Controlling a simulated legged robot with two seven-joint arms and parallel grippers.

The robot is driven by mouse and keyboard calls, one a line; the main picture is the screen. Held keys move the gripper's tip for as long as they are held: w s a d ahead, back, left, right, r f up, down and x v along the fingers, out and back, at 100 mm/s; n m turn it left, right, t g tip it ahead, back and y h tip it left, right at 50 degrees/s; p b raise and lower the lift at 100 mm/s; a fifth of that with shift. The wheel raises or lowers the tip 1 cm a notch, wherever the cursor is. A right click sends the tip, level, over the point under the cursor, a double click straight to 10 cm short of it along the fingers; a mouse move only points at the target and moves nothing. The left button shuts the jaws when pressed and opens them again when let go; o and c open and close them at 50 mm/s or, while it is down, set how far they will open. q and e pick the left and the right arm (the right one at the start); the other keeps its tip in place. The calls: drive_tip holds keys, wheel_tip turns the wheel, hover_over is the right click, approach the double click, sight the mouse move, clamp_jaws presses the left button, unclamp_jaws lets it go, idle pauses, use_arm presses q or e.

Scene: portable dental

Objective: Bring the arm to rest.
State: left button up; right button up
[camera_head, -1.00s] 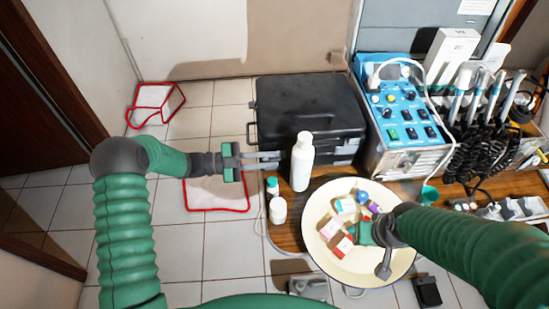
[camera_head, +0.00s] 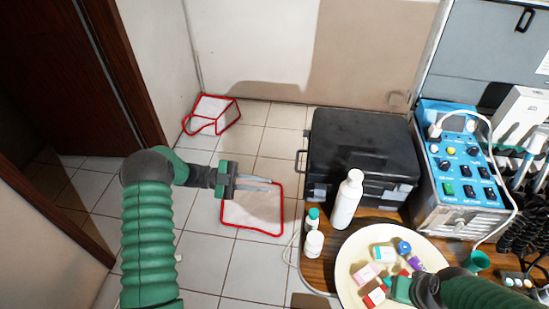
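My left arm comes in from the left. Its gripper (camera_head: 268,184) points right, with two grey fingers apart and nothing between them. It hangs over the floor and, in the picture, over a red-edged white mesh piece (camera_head: 252,212), left of the white bottle (camera_head: 347,200) and apart from it. My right arm comes in from the lower right. Its gripper (camera_head: 401,291) is over the round cream bowl (camera_head: 352,253) that holds several small coloured boxes and bottles. Its fingers are hidden, so I cannot tell their opening.
A black case (camera_head: 361,145) stands behind the bottle. A blue control unit (camera_head: 462,160) is at right. A red-edged basket (camera_head: 212,114) is on the floor by the wall.

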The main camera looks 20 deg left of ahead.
use_arm(q)
drive_tip(key=w+r+n+t+y+p, duration=0.6)
drive_tip(key=w+r+n+t+y, duration=0.35)
drive_tip(key=w+n+y, duration=0.3)
drive_tip(key=s+d+f+n+g+y+p, duration=0.1)
drive_tip(key=s+n+g, duration=0.4)
drive_tip(key=s, duration=1)
drive_tip(key=s+d+f+n+g+y+p, duration=0.1)
drive_tip(key=s+n+g+y, duration=0.3)
drive_tip(key=s, duration=1.1)
drive_tip(key=shift+f+n+g+p, duration=0.45)
drive_tip(key=shift+n+g+p, duration=0.2)
drive_tip(key=shift+p, duration=0.05)
drive_tip(key=shift+d, duration=0.3)
